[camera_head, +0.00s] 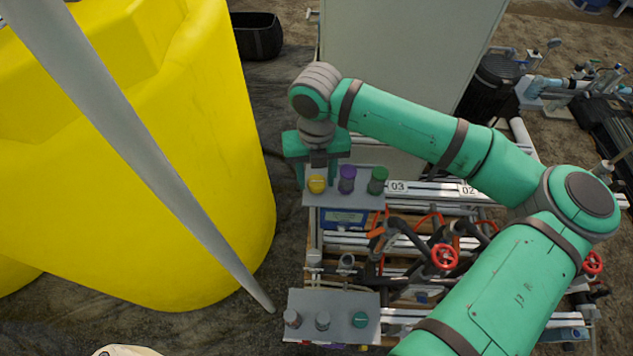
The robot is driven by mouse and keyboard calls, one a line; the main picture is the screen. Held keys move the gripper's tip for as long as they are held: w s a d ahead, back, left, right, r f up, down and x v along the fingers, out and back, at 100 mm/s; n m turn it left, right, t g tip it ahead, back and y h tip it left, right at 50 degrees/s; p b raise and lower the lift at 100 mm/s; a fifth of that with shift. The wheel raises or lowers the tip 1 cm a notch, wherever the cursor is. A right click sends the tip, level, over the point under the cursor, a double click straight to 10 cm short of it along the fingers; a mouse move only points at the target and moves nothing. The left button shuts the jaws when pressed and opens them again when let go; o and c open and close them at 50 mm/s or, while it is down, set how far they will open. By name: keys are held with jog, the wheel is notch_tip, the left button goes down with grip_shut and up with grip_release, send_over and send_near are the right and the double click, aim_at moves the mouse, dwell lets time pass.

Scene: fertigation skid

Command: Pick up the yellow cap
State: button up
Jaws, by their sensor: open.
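The yellow cap (317,184) sits at the left end of a small grey shelf (345,201), beside a purple-capped piece (347,180) and a green-capped piece (377,181). My gripper (316,177) points down over the yellow cap. It is open, with one finger to the left of the cap and one to the right, in this view. Whether the fingers touch the cap, or how far above the shelf they are, I cannot tell. The upper edge of the cap is partly hidden by the gripper.
A large yellow tank (190,150) stands close on the left, with a grey pole (150,150) across it. Pipes and red valve wheels (445,256) lie below and right of the shelf. A lower grey shelf (345,300) holds grey and teal caps. A pale cabinet (410,50) stands behind.

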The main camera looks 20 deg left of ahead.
jog(key=c, duration=0.8)
jog(key=shift+r, duration=0.1)
